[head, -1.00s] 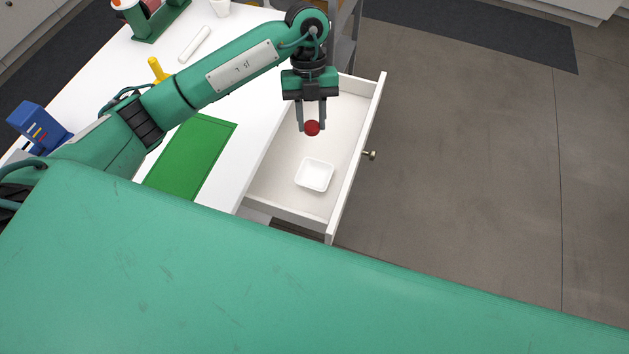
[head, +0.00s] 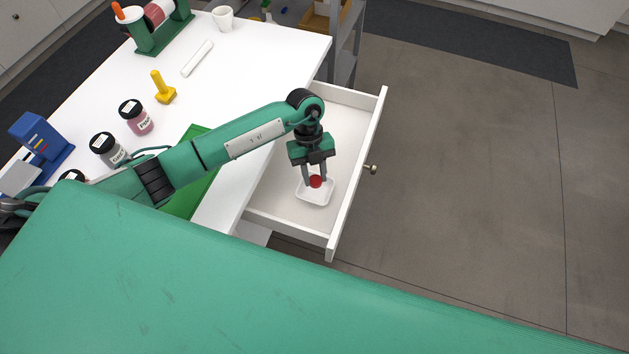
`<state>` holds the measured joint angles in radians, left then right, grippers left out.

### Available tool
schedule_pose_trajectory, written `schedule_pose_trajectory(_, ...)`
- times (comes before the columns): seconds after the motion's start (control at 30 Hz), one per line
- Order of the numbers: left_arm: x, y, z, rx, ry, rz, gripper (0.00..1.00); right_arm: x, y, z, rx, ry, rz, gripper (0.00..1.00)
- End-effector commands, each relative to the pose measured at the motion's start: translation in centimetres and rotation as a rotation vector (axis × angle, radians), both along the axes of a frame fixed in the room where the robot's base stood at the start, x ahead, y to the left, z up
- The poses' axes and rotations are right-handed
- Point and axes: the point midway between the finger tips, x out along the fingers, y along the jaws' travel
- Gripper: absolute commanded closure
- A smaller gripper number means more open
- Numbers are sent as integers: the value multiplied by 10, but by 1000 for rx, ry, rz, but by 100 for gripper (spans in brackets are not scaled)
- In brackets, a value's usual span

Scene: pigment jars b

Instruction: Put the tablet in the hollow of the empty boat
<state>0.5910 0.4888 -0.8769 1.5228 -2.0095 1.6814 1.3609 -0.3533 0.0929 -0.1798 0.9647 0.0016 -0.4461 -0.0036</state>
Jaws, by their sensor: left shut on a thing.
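The tablet is a small round red piece (head: 315,182) between the fingertips of my left gripper (head: 315,180). The gripper points down and is shut on it. The boat is a small white square dish (head: 316,199) on the floor of the open drawer (head: 280,208). The tablet appears over or inside the dish's hollow; I cannot tell whether it touches the bottom. The gripper hides the dish's far part. My right gripper is not in view.
The white table (head: 240,60) holds a green mat (head: 198,132), jars with black lids (head: 136,117), a yellow piece (head: 163,88), a white rod (head: 197,58), a cup (head: 223,18) and a blue device (head: 40,140). The drawer front (head: 357,170) rises beside the gripper.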

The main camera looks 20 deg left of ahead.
Motion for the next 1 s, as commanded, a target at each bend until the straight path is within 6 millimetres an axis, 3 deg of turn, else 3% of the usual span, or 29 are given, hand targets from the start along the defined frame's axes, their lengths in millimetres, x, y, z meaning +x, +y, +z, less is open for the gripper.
schedule_pose_trajectory(0.37, -1, 0, -43, -1, 2, 1, 91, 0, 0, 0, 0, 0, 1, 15)
schedule_pose_trajectory(0.73, 0, 0, -48, 0, 0, -1, 91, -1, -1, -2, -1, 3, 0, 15)
schedule_pose_trajectory(0.77, 0, 0, -47, 0, 0, -1, 66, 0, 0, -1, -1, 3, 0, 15)
schedule_pose_trajectory(0.8, 0, 0, -47, 0, 0, -1, 60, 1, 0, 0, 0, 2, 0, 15)
schedule_pose_trajectory(1.0, 0, 0, -47, 0, 0, -1, 60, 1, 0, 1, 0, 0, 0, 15)
